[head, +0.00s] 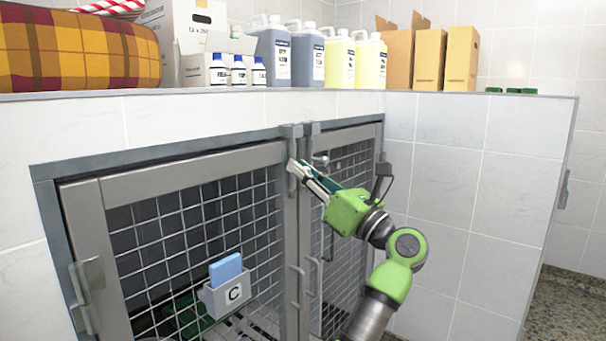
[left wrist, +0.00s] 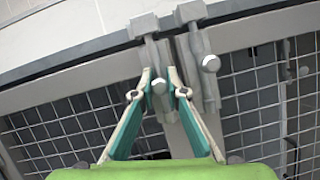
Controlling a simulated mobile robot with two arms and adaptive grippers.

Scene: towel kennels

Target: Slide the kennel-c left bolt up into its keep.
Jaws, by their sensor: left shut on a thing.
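The kennel-c door (head: 190,200) is the left mesh door, with a grey holder (head: 233,295) marked C on it. Its left bolt (head: 292,180) is upright on the door's right stile near the top. The bolt's keep (head: 291,131) is on the top frame above it, and also shows in the left wrist view (left wrist: 144,26). My left gripper (head: 299,170) comes in from the right and is shut on the bolt's round knob (left wrist: 158,87), between its fingertips (left wrist: 160,88). Whether the bolt's tip is inside the keep I cannot tell. My right gripper is not in view.
A second bolt with its own knob (left wrist: 210,63) and keep (left wrist: 190,13) is close on the right. Pull handles (head: 298,285) are lower on the stiles. Bottles (head: 307,55), boxes (head: 430,58) and a plaid roll (head: 75,52) stand on the ledge above.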

